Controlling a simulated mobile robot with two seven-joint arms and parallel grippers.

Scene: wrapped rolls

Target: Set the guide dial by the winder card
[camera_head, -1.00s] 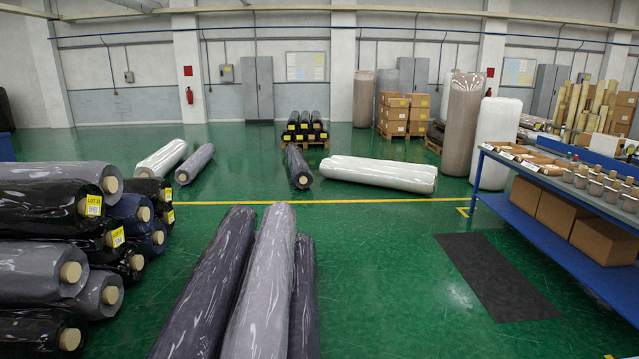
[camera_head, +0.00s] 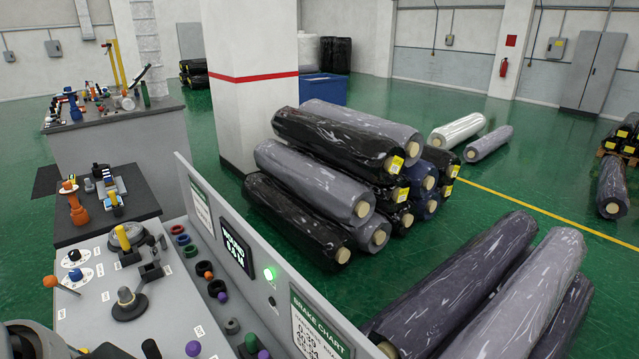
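A grey console (camera_head: 180,310) stands at the lower left. On it are two small knobs on round white scale plates, one black (camera_head: 75,255) and one blue (camera_head: 76,274); I cannot tell which control is the guide dial. A larger grey round control with a yellow upright handle (camera_head: 122,238) sits beside them. A white card (camera_head: 201,205) hangs on the console's back panel, its text too small to read. A green-headed brake chart (camera_head: 316,330) is on the same panel, cut by the bottom edge.
A lit display (camera_head: 236,249) and a glowing green lamp (camera_head: 270,273) are on the panel. Coloured rings and knobs line its foot. A dark bench (camera_head: 140,192) and a grey workbench (camera_head: 120,140) stand behind. Stacked wrapped rolls (camera_head: 330,185) lie right of the console, with green floor beyond.

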